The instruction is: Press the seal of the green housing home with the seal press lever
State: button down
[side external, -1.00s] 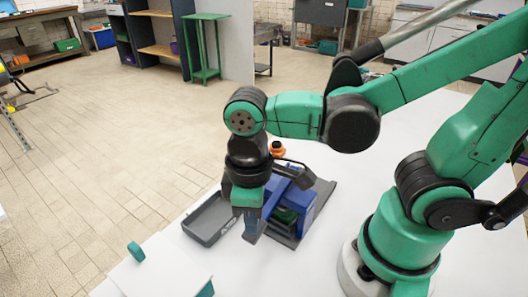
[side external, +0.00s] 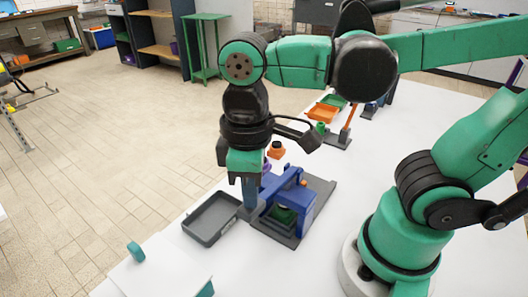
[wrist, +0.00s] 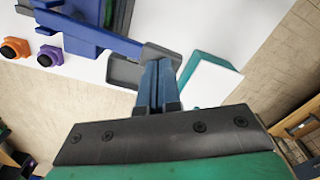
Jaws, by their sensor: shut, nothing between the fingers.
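The blue seal press (side external: 306,205) stands on a dark grey base on the white table. Its blue lever (side external: 285,181) slants from the press down towards my gripper; the lever (wrist: 105,38) also shows in the wrist view. The green housing (side external: 283,214) sits low inside the press, mostly hidden by the frame, so its seal cannot be made out. My gripper (side external: 249,206) points down at the lever's near end, fingers together and empty. In the wrist view the fingertips (wrist: 158,66) are close to that end; I cannot tell whether they touch it.
An empty grey tray (side external: 212,219) lies left of the press. An orange part (side external: 277,149) and a purple part (wrist: 49,56) stand behind it. Farther back are an orange tray (side external: 322,112) and another fixture. A teal piece (side external: 136,251) lies at the table's front left.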

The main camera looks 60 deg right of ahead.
jog(key=shift+r, duration=3.35)
jog(key=w+d+f+m+t, duration=0.6)
jog(key=d+f+t, duration=0.1)
jog(key=d, duration=0.2)
jog(key=shift+w, duration=0.3)
